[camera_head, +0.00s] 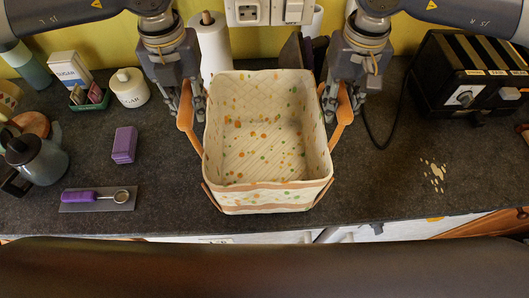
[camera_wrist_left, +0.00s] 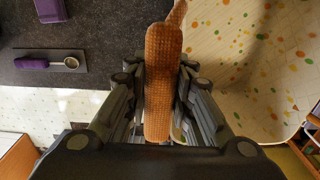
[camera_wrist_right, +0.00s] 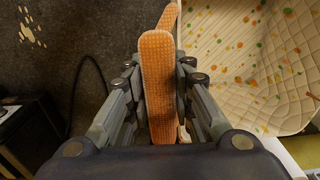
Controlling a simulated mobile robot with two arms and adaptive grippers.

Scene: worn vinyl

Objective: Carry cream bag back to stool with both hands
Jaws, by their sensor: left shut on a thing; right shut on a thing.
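The cream bag (camera_head: 268,198), open-topped and dotted with orange, green and yellow, is upright over the dark counter in the head view. It looks empty. Its quilted inside shows in the left wrist view (camera_wrist_left: 250,60) and the right wrist view (camera_wrist_right: 250,60). My left gripper (camera_head: 192,112) is shut on the bag's left orange-brown handle (camera_wrist_left: 162,80). My right gripper (camera_head: 344,108) is shut on the right handle (camera_wrist_right: 157,85). I cannot tell whether the bag's base touches the counter. No stool is recognisable in view.
On the dark counter (camera_head: 400,190), a purple box (camera_head: 124,145), a purple-handled scoop (camera_head: 95,197), a grey jug (camera_head: 42,155) and a sugar jar (camera_head: 130,87) stand left. A paper roll (camera_head: 211,45) is behind the bag. A black toaster (camera_head: 470,75) and spilled crumbs (camera_head: 434,176) are right.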

